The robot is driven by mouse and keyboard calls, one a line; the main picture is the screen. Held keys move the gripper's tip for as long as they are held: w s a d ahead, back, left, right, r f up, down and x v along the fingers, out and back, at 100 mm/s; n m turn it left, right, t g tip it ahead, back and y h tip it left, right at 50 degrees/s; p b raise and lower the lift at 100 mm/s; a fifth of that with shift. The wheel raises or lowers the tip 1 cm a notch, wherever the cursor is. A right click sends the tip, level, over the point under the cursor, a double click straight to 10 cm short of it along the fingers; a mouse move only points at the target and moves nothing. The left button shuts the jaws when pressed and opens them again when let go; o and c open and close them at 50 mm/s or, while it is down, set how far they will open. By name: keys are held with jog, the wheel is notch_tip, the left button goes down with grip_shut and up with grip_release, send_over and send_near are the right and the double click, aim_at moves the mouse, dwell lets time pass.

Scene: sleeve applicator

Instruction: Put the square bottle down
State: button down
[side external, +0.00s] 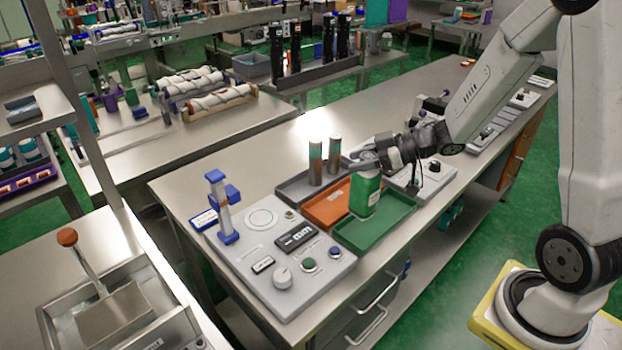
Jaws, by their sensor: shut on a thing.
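The square bottle (364,198) is green with a pale label and stands upright at the green tray, towards its back left part. I cannot tell whether its base touches the tray floor. My gripper (372,160) reaches in from the right and is shut on the upper part of the bottle, hiding its top. The green tray (385,232) lies on the steel table, and the rest of its floor is bare.
A grey applicator panel (268,262) with knobs and a blue post stands to the left. Another device (432,182) stands right, below my arm.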

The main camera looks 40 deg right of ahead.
aim_at(357, 190)
jog(key=shift+f, duration=2.2)
jog(key=shift+f, duration=1.9)
jog(key=shift+c, duration=0.7)
grip_release()
